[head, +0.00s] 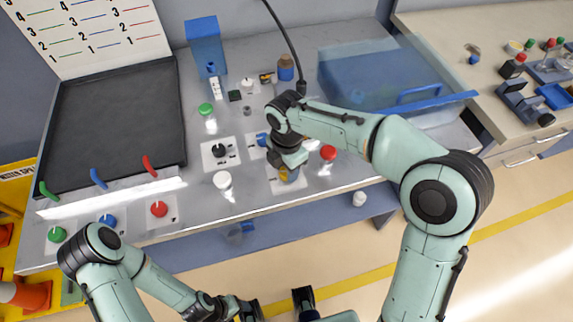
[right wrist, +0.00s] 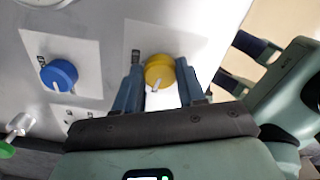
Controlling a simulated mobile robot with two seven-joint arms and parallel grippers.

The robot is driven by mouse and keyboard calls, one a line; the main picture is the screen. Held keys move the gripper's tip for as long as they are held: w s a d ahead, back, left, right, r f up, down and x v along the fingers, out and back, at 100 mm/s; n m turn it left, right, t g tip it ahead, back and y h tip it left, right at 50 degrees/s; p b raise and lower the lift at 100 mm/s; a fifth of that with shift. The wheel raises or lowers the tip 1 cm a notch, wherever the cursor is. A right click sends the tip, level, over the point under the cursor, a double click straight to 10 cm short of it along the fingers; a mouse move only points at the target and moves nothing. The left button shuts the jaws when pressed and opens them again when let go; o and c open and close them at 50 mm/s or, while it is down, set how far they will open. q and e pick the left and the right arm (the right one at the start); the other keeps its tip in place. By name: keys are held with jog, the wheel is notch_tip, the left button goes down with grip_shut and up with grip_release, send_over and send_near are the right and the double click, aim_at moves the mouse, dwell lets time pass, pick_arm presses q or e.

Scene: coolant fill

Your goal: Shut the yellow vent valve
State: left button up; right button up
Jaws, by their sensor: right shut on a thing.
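The yellow vent valve (right wrist: 160,70) is a round knob on a white plate. Its white pointer mark points down and slightly left in the right wrist view. My right gripper (right wrist: 158,88) is shut on it, with one blue finger on each side. In the head view the right gripper (head: 288,170) reaches down over the valve at the front of the bench and hides most of it. My left gripper (head: 277,303) is low at the bottom edge, away from the bench, with its fingers apart and nothing seen between them.
A blue knob (right wrist: 58,74) sits beside the yellow valve. Nearby on the bench are a black knob (head: 219,150), a white knob (head: 222,180) and a red knob (head: 328,152). A clear blue-tinted box (head: 365,75) stands behind my right arm. A black panel (head: 115,125) fills the left.

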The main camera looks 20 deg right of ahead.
jog(key=m+p, duration=0.1)
jog(key=m, duration=0.2)
jog(key=shift+m, duration=0.3)
jog(key=m, duration=0.3)
jog(key=shift+m, duration=0.3)
jog(key=m, duration=0.4)
jog(key=shift+s+p, duration=0.1)
jog(key=shift+p, duration=0.25)
jog(key=shift+m, duration=2)
jog(key=o, duration=1.1)
jog(key=shift+c, duration=0.2)
